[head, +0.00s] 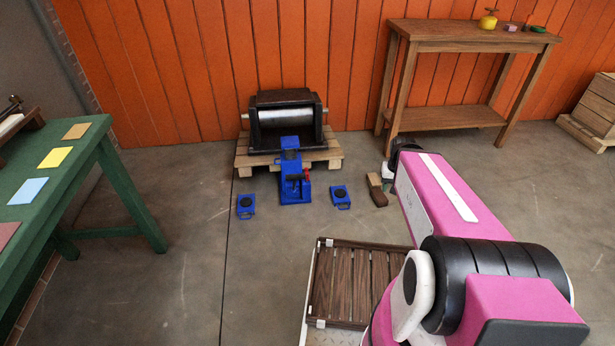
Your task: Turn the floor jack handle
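The blue floor jack (295,188) stands on the concrete floor, its far end at the front of a wooden pallet. A small red part (306,175) shows on its right side; I cannot tell whether this is the handle. My pink arm reaches in from the lower right. My gripper (388,173) is at its far end, small and mostly hidden by the arm, to the right of the jack and apart from it. I cannot make out its fingers or whether it holds anything.
A black machine with a steel roller (287,118) sits on the pallet (243,160). Blue skates (246,206) (340,197) flank the jack. Brown blocks (377,193) lie near my gripper. A slatted platform (352,285), green table (85,165) and wooden table (470,35) stand around.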

